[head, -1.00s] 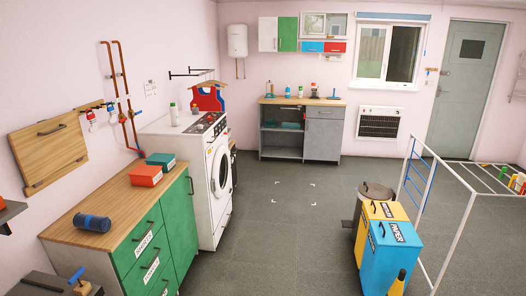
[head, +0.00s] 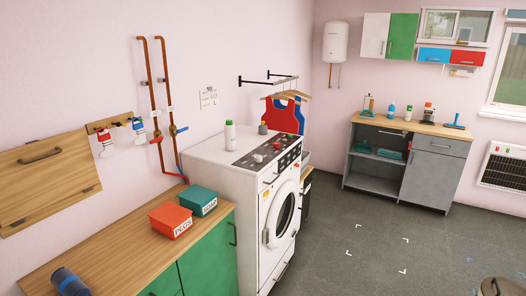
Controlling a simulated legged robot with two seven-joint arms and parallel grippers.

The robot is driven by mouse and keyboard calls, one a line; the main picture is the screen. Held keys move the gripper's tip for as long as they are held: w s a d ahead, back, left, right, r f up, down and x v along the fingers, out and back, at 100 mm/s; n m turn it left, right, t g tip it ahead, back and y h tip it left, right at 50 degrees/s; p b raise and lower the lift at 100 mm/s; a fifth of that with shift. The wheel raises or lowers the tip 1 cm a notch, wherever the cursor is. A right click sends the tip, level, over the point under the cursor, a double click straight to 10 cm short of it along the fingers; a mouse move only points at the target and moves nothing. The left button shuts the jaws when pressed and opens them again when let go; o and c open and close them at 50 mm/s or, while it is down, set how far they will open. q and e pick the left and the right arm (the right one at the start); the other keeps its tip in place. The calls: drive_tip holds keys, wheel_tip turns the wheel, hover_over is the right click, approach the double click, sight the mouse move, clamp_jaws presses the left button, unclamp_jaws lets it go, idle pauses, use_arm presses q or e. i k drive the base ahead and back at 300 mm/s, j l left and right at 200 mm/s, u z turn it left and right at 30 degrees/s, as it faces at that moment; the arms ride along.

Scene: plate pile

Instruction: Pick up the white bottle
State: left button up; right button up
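A white bottle (head: 230,136) with a green cap stands upright on top of the white washing machine (head: 215,165), near its back left by the wall. It is fully visible and nothing touches it from the sides. A small grey bottle (head: 263,128) stands to its right on the same machine. Another small whitish bottle with a green top (head: 408,113) stands on the far counter. Neither of my grippers shows in the head view.
A wooden counter (head: 125,240) at front left holds a red box (head: 170,220), a teal box (head: 199,200) and a dark blue roll (head: 70,282). Red and blue garments (head: 283,114) hang behind the machine. A grey cabinet (head: 380,170) stands far right. The floor (head: 400,235) between is clear.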

sight(229, 130)
drive_tip(key=i+l+u, duration=0.6)
drive_tip(key=l, duration=0.35)
drive_tip(key=i, duration=0.1)
